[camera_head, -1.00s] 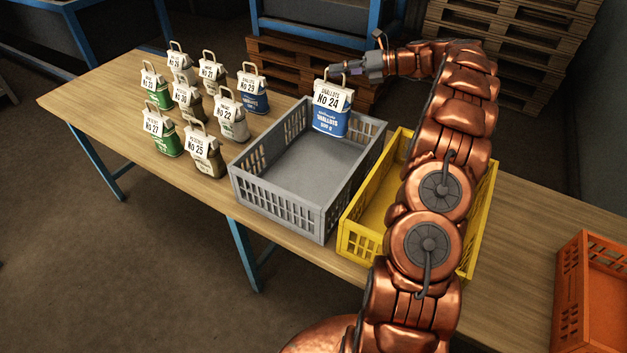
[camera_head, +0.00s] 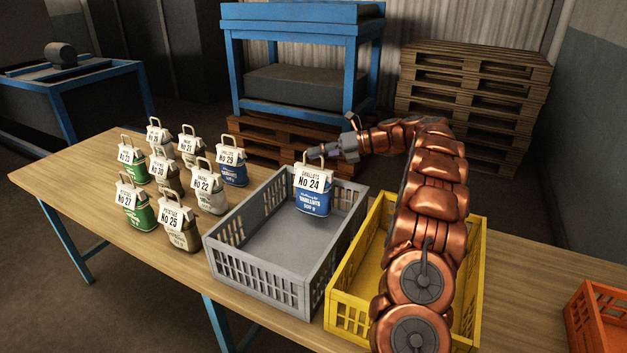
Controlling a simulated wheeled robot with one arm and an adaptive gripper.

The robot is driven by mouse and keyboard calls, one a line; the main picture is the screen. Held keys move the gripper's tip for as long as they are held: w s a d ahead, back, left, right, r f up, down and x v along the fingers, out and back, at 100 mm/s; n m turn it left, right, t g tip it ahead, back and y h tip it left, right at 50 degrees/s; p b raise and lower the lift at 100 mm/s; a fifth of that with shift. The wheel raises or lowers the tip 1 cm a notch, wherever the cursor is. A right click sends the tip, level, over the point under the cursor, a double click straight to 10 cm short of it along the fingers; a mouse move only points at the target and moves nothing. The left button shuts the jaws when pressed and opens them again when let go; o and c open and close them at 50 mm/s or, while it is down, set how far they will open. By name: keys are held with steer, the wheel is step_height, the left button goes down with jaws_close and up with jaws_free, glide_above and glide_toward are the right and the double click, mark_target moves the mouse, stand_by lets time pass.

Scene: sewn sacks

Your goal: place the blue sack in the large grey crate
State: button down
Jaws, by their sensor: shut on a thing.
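A blue and white sack (camera_head: 313,198) labelled No 24 hangs upright by its top handle from my gripper (camera_head: 316,153). My gripper is shut on that handle. The sack is over the far part of the large grey crate (camera_head: 262,287), and its lower part shows against the crate's inside. I cannot tell whether its base touches the crate floor. The crate's visible floor is bare. Another blue and white sack (camera_head: 232,172), labelled No 29, stands on the table left of the crate.
Several green, brown and white sacks (camera_head: 179,228) stand on the wooden table (camera_head: 90,207) left of the crate. A yellow crate (camera_head: 345,305) stands close on the right, under my arm. An orange crate (camera_head: 590,318) is at the far right. Pallets (camera_head: 470,95) stand behind.

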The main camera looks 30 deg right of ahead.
mark_target(318, 168)
steer(key=shift+f, duration=2.35)
steer(key=shift+p, duration=0.3)
steer(key=c, duration=1.3)
jaws_free()
steer(key=shift+f, duration=0.15)
steer(key=shift+b, duration=0.35)
steer(key=v, duration=1.2)
